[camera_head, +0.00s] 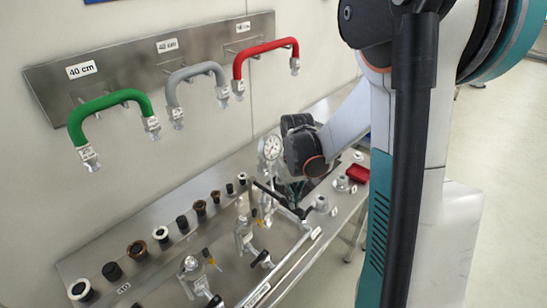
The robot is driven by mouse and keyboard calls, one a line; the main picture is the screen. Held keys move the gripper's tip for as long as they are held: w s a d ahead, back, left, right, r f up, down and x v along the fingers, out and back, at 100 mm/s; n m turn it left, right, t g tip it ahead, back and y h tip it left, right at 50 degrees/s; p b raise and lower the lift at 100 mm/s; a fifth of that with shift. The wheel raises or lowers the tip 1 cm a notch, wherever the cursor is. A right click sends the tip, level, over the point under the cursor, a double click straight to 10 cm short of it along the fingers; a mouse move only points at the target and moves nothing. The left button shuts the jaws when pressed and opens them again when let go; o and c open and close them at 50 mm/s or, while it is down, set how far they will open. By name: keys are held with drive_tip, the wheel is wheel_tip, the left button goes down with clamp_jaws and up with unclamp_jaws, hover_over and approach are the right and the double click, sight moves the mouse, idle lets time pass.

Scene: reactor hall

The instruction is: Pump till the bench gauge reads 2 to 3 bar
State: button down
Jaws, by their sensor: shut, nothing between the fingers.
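The bench gauge (270,147) has a round white dial and stands on the steel bench beside my wrist. Its needle and numbers are too small to read. My gripper (293,191) points down behind my dark wrist, just right of the gauge, and is mostly hidden. It is shut and empty. A dark bar that looks like a pump lever (277,196) runs across the bench just below my gripper. I cannot tell whether the gripper touches it.
Green (108,101), grey (194,72) and red (265,46) hoses hang on a wall panel. Several dark and brown fittings (137,249) line the bench's back. Valves (245,238) stand in front of them. Open floor lies right.

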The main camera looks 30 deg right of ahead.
sight(292, 211)
drive_tip(key=shift+f+b, duration=2.7)
drive_tip(key=shift+f, duration=0.4)
wheel_tip(292, 211, up, 6)
drive_tip(key=p, duration=0.4)
drive_tip(key=shift+r, duration=0.2)
drive_tip(key=shift+f, duration=0.1)
wheel_tip(292, 211, down, 6)
drive_tip(key=b, duration=0.5)
drive_tip(key=shift+r+p, duration=2.2)
drive_tip(key=shift+r, duration=0.95)
drive_tip(key=shift+f, duration=0.15)
